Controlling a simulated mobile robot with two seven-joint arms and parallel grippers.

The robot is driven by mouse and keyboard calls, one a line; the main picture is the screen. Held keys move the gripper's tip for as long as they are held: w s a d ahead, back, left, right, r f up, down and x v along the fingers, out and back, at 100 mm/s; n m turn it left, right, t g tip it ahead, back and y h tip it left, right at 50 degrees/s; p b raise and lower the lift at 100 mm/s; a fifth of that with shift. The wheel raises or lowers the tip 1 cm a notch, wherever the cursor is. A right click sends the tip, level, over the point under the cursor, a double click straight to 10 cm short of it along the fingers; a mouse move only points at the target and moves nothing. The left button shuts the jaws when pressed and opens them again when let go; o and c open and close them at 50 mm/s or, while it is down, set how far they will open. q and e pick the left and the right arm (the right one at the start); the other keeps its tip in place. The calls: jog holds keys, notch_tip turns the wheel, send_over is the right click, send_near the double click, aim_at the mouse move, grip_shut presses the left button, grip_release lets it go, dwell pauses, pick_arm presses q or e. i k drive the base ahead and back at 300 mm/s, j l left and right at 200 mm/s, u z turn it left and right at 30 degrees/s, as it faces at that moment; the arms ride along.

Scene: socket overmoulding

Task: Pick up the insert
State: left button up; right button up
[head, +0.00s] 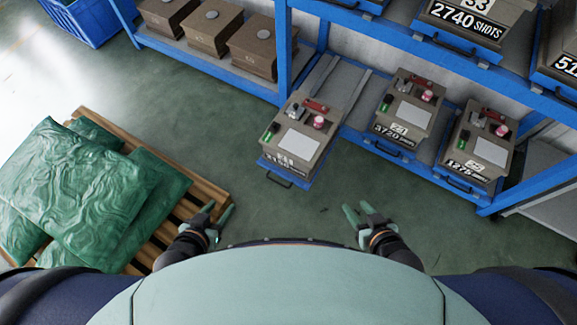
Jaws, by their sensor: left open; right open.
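A grey-brown mould box (302,142) sits on a blue drawer tray (284,171) pulled out from the shelf. On its top are a white panel (299,141), a small green part (269,133), a pink-red round part (319,122), a red part (316,105) and a small metallic part (295,111). I cannot tell which of these, if any, is the insert. My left gripper (220,208) is open and empty, below and left of the box. My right gripper (356,208) is open and empty, below and right of it. Both are apart from the box.
The blue shelf rack (284,50) holds similar boxes (404,103) (477,138) at right and brown boxes (263,47) at upper left. Green sacks (75,190) lie on a wooden pallet (208,190) beside my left gripper. Green floor (215,125) between is clear.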

aim_at(294, 111)
jog(key=i+l, duration=0.6)
jog(key=l, duration=0.2)
jog(key=i+l+u, duration=0.5)
jog(key=l, duration=0.25)
jog(key=k+u, duration=0.1)
jog(key=u, duration=1.1)
